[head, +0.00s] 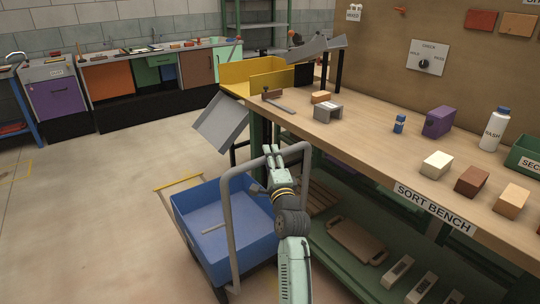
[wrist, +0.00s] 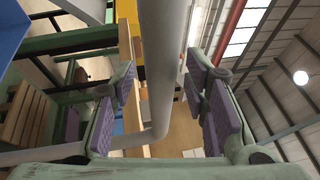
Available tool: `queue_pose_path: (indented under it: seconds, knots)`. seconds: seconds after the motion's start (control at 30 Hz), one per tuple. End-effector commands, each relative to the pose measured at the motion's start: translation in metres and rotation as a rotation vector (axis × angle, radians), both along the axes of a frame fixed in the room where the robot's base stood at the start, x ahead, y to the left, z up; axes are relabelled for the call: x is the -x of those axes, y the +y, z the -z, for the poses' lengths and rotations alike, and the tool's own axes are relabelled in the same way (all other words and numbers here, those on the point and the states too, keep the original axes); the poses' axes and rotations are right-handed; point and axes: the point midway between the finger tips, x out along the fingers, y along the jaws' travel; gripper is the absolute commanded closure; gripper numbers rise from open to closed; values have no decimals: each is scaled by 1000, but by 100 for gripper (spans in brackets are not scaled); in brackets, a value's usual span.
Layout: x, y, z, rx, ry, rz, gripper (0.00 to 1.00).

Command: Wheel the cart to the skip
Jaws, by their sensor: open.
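The cart has a blue tray (head: 195,212) with a grey tube handle (head: 230,230) arching up at its near side. It stands on the floor beside the bench. My gripper (head: 275,153) is open at the handle's top bar, near its right end. In the wrist view the grey handle tube (wrist: 158,65) runs between the spread purple-padded fingers of my gripper (wrist: 165,105), with gaps on both sides. I cannot tell how deep the tube sits between them. I cannot pick out a skip in either view.
The sort bench (head: 375,150) stands close on the right, with bricks, a wash bottle (head: 495,130) and a purple block (head: 438,122) on it. A grey tilted chute (head: 221,122) juts from its far end. Open floor (head: 90,220) lies left; cabinets (head: 110,80) line the back.

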Motion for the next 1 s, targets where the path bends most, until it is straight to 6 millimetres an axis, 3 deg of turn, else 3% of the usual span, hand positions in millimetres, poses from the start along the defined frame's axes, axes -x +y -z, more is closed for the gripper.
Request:
queue_pose_path:
  seconds: [0.37, 1.0]
  knots:
    - [-6, 2, -1, 1, 0, -1, 59]
    - [-6, 2, -1, 1, 0, 0, 100]
